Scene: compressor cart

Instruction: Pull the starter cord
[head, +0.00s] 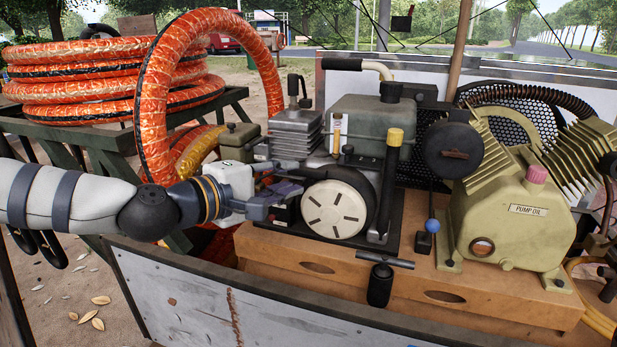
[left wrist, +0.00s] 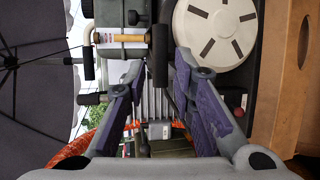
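The engine's round white slotted cover (head: 334,208) faces me at the centre of the head view, and it fills the upper right of the left wrist view (left wrist: 215,30). In the left wrist view a black cylinder (left wrist: 160,55) lies beside the cover, near my fingertips. The cord is not visible. My right gripper is not in view.
A yellow-green pump (head: 512,222) stands on the right. Orange hose coils (head: 105,78) lie on a rack at left, with one loop behind my left arm. A black T-shaped handle (head: 380,285) is in front of the wooden base (head: 300,262). The grey cart panel (head: 210,295) runs along the front.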

